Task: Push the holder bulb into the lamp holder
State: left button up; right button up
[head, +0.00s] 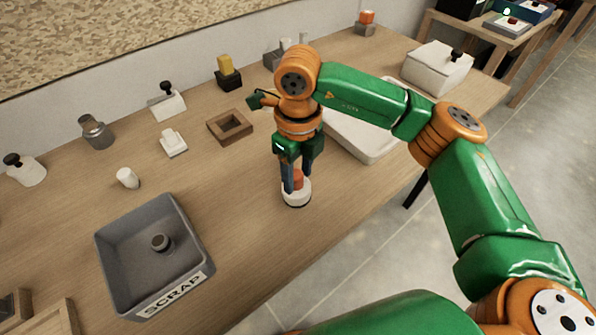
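My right gripper (297,180) points straight down at the front middle of the table. Its two dark fingers stand on either side of a short red-orange piece, which I take to be the holder bulb (298,177), and appear closed on it. Directly below is a round white base with a dark lower rim, which I take to be the lamp holder (296,198). The bulb is upright over the holder's top. The fingers hide part of it, and I cannot tell how deep it sits. My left gripper is not in view.
A grey SCRAP bin (112,258) with a small round part inside stands at the left front. A wooden square frame (230,127), a white tray (362,140) and several small fixtures lie behind. The wood between bin and holder is clear.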

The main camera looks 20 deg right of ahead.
jog(key=shift+o, duration=0.6)
jog(key=shift+s, duration=0.1)
jog(key=shift+f, duration=0.1)
jog(key=shift+w+r, duration=0.2)
jog(key=shift+r, duration=0.1)
notch_tip(320, 180, up, 6)
jog(key=shift+r+b, duration=0.2)
jog(key=shift+b, duration=0.25)
